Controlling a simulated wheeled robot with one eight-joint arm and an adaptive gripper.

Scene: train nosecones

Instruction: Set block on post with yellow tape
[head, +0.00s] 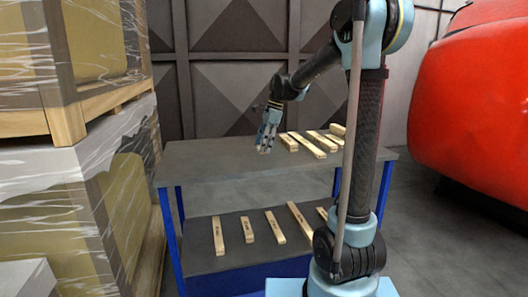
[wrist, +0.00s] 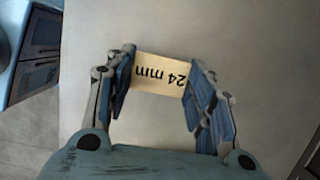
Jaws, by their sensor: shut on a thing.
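My gripper (head: 266,143) is over the left part of the grey table top (head: 205,162). In the wrist view, my gripper (wrist: 160,95) is shut on a short pale wooden block (wrist: 160,74) with "24 mm" printed on it. The fingers press on its two ends. The block's lower end (head: 264,150) shows small between the fingertips in the head view, at or just above the table top; I cannot tell whether it touches. No post and no yellow tape can be made out in either view.
Several wooden blocks (head: 313,145) of different lengths lie right of my gripper on the table top. More blocks (head: 275,227) lie on the lower shelf (head: 200,258). Wrapped pallets (head: 85,190) stand at the left; a large red nosecone (head: 475,100) is at the right.

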